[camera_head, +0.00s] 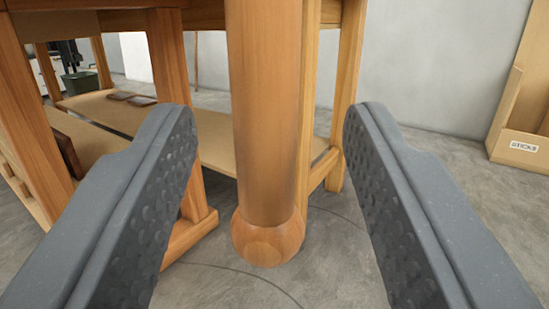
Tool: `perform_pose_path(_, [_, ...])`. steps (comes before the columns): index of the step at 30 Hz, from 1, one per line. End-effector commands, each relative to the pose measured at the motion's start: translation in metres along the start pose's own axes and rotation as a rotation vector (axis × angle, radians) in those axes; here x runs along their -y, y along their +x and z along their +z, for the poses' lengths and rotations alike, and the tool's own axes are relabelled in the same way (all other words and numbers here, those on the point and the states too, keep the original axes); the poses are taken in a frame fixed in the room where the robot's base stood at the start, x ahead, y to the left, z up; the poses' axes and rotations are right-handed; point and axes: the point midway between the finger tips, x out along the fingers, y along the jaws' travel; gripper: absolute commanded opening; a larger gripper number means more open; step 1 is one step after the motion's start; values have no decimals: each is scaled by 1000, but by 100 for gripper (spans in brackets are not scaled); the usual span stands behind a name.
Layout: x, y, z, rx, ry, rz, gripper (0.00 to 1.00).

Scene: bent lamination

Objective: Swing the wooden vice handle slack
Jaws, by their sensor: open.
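The wooden vice handle (267,110) is a thick round bar that hangs close in front of the camera, near the middle of the view. It runs from the top edge down to a rounded wooden knob (268,238) at its lower end. My gripper (272,125) is open, with one dark grey textured finger on each side of the handle. Clear gaps show between the handle and both fingers, and neither finger appears to touch it. The upper end of the handle and the vice itself are out of view.
A wooden workbench with thick legs (172,60) and a low shelf (215,140) stands behind the handle. A light wooden box marked "STICKS" (518,150) stands at the right by the grey wall. A dark green bin (82,86) is at the back left. Concrete floor (335,265) is open below.

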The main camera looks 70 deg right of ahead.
Motion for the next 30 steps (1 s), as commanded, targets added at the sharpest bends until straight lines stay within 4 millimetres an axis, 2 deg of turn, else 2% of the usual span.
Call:
perform_pose_path(3, [0, -24, 2, 9, -1, -1, 44])
perform_pose_path(9, [1, -54, 2, 6, -1, -2, 44])
perform_pose_path(21, [1, -72, 3, 8, 0, 0, 44])
perform_pose_path(30, [-1, -77, 2, 4, 0, 1, 44])
